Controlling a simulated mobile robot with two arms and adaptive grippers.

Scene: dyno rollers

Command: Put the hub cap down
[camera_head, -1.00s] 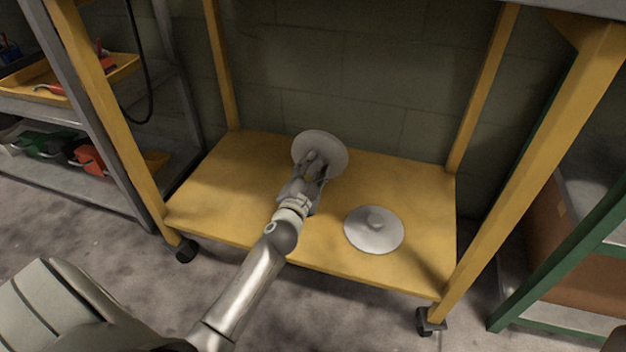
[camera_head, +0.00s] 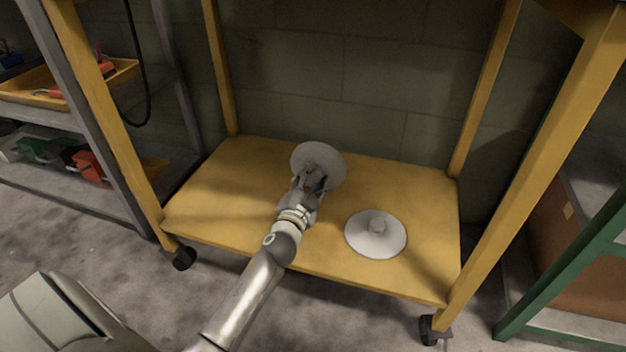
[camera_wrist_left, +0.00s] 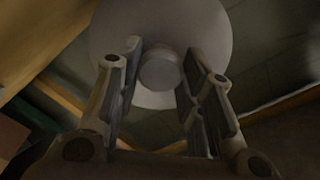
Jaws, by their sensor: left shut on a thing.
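A round grey hub cap (camera_head: 322,159) is at the end of my left gripper (camera_head: 312,187), over the back middle of the yellow cart's lower shelf (camera_head: 225,195). In the left wrist view the hub cap (camera_wrist_left: 208,30) faces the camera, and its central knob (camera_wrist_left: 161,72) sits between the fingers of the left gripper (camera_wrist_left: 160,85). The gripper is shut on it. The disc looks tilted; whether its lower edge touches the shelf I cannot tell. A second, similar hub cap (camera_head: 375,240) lies flat on the shelf, knob up, to the right. My right gripper is not in view.
Yellow posts (camera_head: 520,170) frame the cart at both sides. A block wall (camera_head: 370,90) stands behind it. A grey rack with trays (camera_head: 60,95) is at left, a green-framed rack (camera_head: 560,270) at right. The shelf's left part is clear.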

